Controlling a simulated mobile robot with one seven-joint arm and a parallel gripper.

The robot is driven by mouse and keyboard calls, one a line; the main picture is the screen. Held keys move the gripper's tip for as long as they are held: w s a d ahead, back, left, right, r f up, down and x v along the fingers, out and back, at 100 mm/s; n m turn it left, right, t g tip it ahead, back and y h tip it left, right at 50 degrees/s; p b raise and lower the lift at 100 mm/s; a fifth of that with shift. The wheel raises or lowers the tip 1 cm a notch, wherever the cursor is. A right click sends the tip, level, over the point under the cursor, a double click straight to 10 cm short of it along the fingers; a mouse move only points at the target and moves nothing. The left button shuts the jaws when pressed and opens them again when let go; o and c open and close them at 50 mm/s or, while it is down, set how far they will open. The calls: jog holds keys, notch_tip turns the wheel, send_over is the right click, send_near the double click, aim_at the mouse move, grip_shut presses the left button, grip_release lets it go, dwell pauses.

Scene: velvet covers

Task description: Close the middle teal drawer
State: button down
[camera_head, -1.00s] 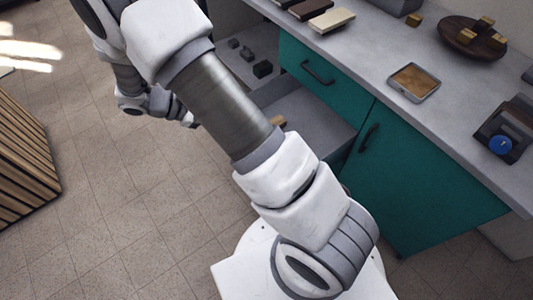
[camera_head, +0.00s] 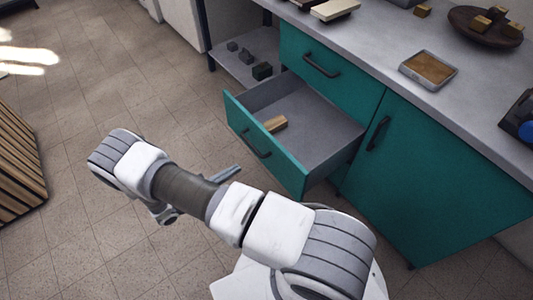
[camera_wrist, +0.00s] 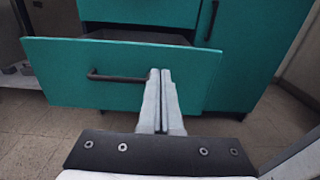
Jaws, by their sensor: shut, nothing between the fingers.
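The middle teal drawer (camera_head: 265,149) is pulled out from the cabinet in the head view, with a small wooden block (camera_head: 275,123) lying inside it. Its front carries a dark bar handle and also fills much of the wrist view (camera_wrist: 70,72). My gripper (camera_head: 231,170) is shut and empty, low in front of the drawer front. In the wrist view its fingertips (camera_wrist: 161,73) point at the drawer front, just right of the handle (camera_wrist: 117,77). I cannot tell whether they touch it.
A closed teal drawer (camera_head: 325,75) sits above, and a closed teal door (camera_head: 420,175) stands to the right. The grey counter holds a small tray (camera_head: 429,69) and a dark round dish (camera_head: 487,27). A slatted wooden piece (camera_head: 18,165) stands at the left. The tiled floor between is clear.

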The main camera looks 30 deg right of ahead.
aim_at(275, 145)
jog(key=w+d+b, duration=0.1)
jog(key=d, duration=0.8)
jog(key=w+d+b, duration=0.1)
jog(key=d, duration=0.3)
jog(key=shift+w+d+f+b, duration=0.2)
jog(key=shift+w+d+b, duration=0.1)
jog(key=shift+d, duration=0.05)
